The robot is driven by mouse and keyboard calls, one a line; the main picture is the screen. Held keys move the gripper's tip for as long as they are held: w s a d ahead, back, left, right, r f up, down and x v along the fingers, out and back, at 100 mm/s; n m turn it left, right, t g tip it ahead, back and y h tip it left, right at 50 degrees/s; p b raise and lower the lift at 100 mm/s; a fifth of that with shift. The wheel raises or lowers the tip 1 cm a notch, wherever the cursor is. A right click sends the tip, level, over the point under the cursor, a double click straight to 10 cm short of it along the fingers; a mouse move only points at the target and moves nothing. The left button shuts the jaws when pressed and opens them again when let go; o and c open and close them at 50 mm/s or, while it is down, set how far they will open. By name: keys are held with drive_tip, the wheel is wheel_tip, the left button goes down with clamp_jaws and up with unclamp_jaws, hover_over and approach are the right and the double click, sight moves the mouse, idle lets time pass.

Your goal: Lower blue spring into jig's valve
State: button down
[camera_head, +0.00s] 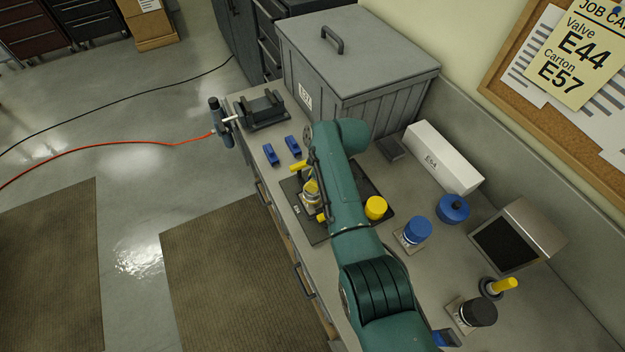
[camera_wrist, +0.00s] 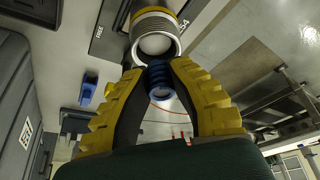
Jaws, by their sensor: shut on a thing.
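In the wrist view, my gripper (camera_wrist: 158,66) is shut on the blue spring (camera_wrist: 161,84), its yellow ridged fingers on either side of the coils. A silver valve body (camera_wrist: 155,38) with a round open mouth and a ringed collar lies just beyond the fingertips. The spring appears outside the mouth; I cannot tell the exact gap or alignment. In the head view, the yellow fingers of my gripper (camera_head: 311,190) are over the dark jig plate (camera_head: 316,235), beside a silver valve (camera_head: 310,203). My arm hides much of the jig, and the spring does not show there.
A yellow cap (camera_head: 375,208) sits at the plate's right. Two blue blocks (camera_head: 271,155) and a vise (camera_head: 262,110) are to the left. A grey lidded bin (camera_head: 360,60) and white box (camera_head: 443,160) stand behind. A blue-topped jar (camera_head: 417,230) is at right. A job card reads Valve E44.

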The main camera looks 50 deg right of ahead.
drive_tip(key=shift+s+f+b, duration=0.15)
drive_tip(key=shift+f+b, duration=0.5)
drive_tip(key=shift+f, duration=0.2)
idle(0.3)
drive_tip(key=shift+f+b, duration=0.4)
idle(0.5)
drive_tip(key=c, duration=1)
unclamp_jaws()
